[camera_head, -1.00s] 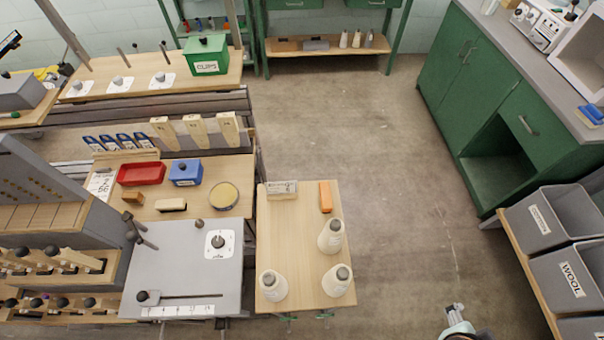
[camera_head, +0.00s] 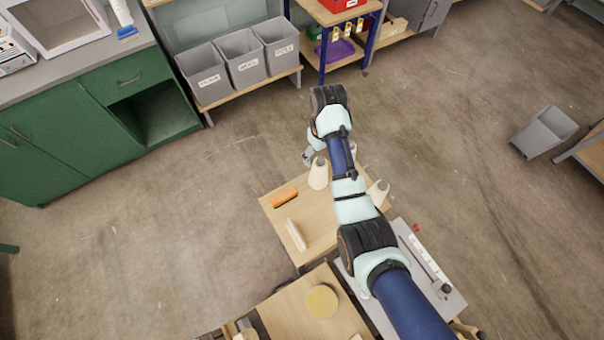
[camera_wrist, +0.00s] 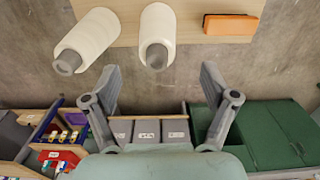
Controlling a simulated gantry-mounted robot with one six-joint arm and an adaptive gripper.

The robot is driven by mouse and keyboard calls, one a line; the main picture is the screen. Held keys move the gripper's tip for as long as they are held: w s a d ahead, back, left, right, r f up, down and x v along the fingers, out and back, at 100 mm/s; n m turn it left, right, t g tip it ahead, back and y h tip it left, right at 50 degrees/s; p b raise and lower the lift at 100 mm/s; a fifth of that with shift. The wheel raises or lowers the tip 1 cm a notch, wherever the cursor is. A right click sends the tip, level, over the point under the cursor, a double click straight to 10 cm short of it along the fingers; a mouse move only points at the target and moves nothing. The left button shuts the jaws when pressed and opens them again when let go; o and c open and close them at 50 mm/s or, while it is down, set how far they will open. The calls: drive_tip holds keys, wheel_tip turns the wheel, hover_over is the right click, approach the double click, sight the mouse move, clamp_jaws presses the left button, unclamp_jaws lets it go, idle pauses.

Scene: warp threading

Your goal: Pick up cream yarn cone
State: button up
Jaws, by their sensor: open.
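Cream yarn cones with grey tops stand on a small wooden side table (camera_head: 268,214). One cone (camera_head: 318,173) is nearest my gripper (camera_head: 309,157) at the table's far edge. A second cone (camera_head: 378,192) stands to the right, partly behind my arm, and a third is mostly hidden by it. In the wrist view, one cone (camera_wrist: 157,38) shows just beyond and between my open fingers (camera_wrist: 159,72), and another cone (camera_wrist: 92,36) is to the left. My gripper is empty, and no contact with a cone shows.
An orange block (camera_head: 284,197) and a pale block (camera_head: 296,235) lie on the same table; the orange one shows in the wrist view (camera_wrist: 230,24). A grey workplate (camera_head: 405,255) adjoins it. Grey bins (camera_head: 205,75) and a green cabinet (camera_head: 95,115) stand beyond open floor.

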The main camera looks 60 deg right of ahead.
sight(320, 165)
drive_tip(key=shift+d+f, duration=0.15)
drive_tip(key=shift+f, duration=0.4)
drive_tip(key=shift+d+f, duration=0.15)
drive_tip(key=shift+f, duration=0.35)
wheel_tip(320, 165, down, 6)
drive_tip(key=shift+a+r, duration=0.1)
drive_tip(key=shift+r, duration=0.05)
drive_tip(key=c, duration=1.5)
